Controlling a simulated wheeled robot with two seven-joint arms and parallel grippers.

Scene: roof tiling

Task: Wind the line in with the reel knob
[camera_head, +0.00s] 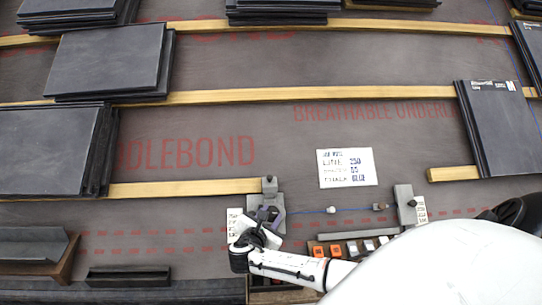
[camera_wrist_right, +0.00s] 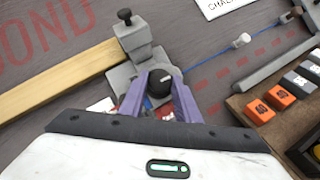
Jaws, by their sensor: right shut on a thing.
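My right gripper (camera_head: 268,218) comes in from the lower right, over a grey reel block (camera_head: 277,200) at the end of a batten. In the right wrist view its two purple fingers (camera_wrist_right: 159,97) are shut on the black reel knob (camera_wrist_right: 160,79), one on each side. The blue line (camera_head: 303,212) runs right from the reel block to a grey bracket (camera_head: 405,205). A white bead (camera_head: 331,210) and a small brownish piece (camera_head: 379,206) sit along it. The reel's lower part is hidden by the gripper. My left gripper is out of view.
A white note card (camera_head: 347,168) lies above the line. A tray (camera_head: 312,240) with orange and pale blocks lies below it, partly hidden by my arm. Slate stacks (camera_head: 497,125) rest on the wooden battens (camera_head: 250,96). The underlay between battens is mostly clear.

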